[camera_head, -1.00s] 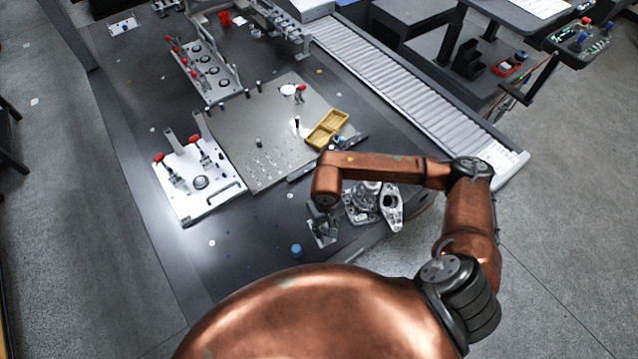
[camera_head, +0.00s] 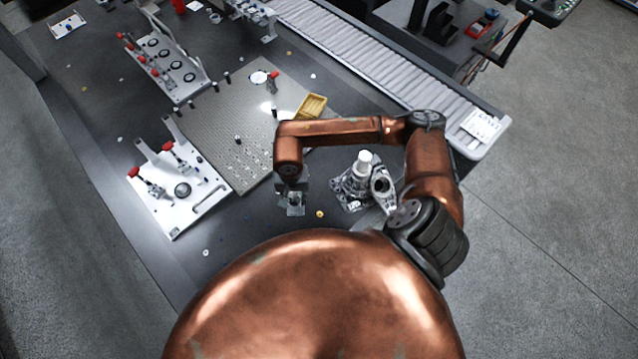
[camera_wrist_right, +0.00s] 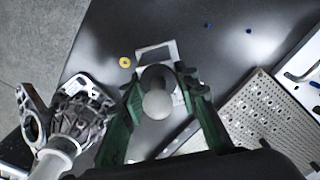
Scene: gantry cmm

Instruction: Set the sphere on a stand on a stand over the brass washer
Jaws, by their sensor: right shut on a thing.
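My right gripper (camera_head: 291,190) is in the middle of the head view, above the dark table. In the right wrist view its green fingers (camera_wrist_right: 160,95) are shut on the sphere on a stand (camera_wrist_right: 157,104). The grey ball shows between the fingers, with a dark round part and a pale rectangular frame beyond it. In the head view the held piece (camera_head: 295,207) shows small below the gripper. The brass washer (camera_head: 320,214) lies flat on the table, just right of the gripper; it also shows in the right wrist view (camera_wrist_right: 125,62), left of the pale frame. My left gripper is out of view.
A grey casting (camera_head: 352,190) with a white cylinder (camera_head: 363,164) stands right of the washer, close to my right arm. A perforated plate (camera_head: 225,135), a white clamp plate (camera_head: 175,190) and a yellow tray (camera_head: 312,105) lie beyond. Bare table lies left of the gripper.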

